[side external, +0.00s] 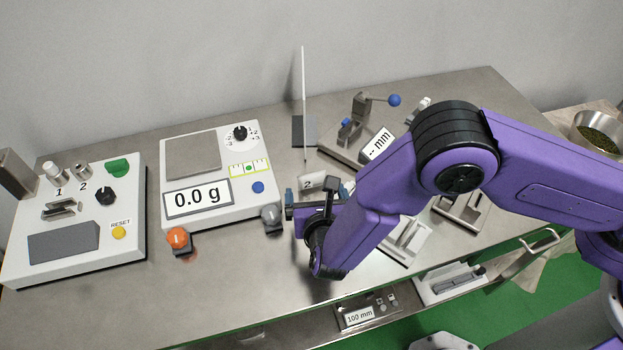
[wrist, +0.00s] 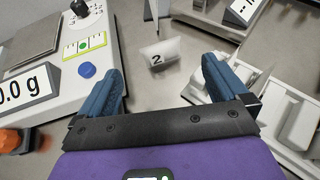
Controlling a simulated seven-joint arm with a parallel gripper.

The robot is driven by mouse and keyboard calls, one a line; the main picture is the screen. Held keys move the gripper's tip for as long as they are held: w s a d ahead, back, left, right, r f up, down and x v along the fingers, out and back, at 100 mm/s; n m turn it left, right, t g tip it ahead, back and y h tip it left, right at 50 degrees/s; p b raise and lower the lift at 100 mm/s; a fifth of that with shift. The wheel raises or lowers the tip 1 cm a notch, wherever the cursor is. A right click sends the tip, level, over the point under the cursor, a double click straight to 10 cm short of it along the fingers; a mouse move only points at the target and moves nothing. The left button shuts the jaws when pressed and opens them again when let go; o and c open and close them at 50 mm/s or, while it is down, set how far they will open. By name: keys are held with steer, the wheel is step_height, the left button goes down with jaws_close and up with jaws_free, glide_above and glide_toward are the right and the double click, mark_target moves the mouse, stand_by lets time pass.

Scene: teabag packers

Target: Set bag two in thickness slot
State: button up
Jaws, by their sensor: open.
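Bag two, a small white packet marked "2" (side external: 309,184), sits on the steel bench right of the scale. In the wrist view bag two (wrist: 160,52) is ahead of the fingertips, between their lines, with clear space on both sides. My gripper (side external: 319,191) is open and empty, its blue fingers at either side of the bag; the wrist view shows both fingers (wrist: 161,66). The thickness gauge (side external: 347,150) stands behind and right, with a blue-ball lever (side external: 394,100) and a display reading "-- mm" (side external: 377,145). Its slot is too small to make out.
The scale (side external: 222,215) reads 0.0 g, with orange (side external: 177,238) and grey knobs at its front. A thin upright panel (side external: 304,90) stands behind the bag. White fixtures (side external: 408,243) lie right of my gripper. A control box (side external: 75,215) is far left.

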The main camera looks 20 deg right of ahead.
mark_target(312, 176)
steer(key=x, duration=1)
steer(key=shift+w+d, duration=0.1)
steer(key=shift+w, duration=0.05)
steer(key=c, duration=1.1)
steer(key=shift+c, duration=0.6)
steer(key=shift+r, duration=0.1)
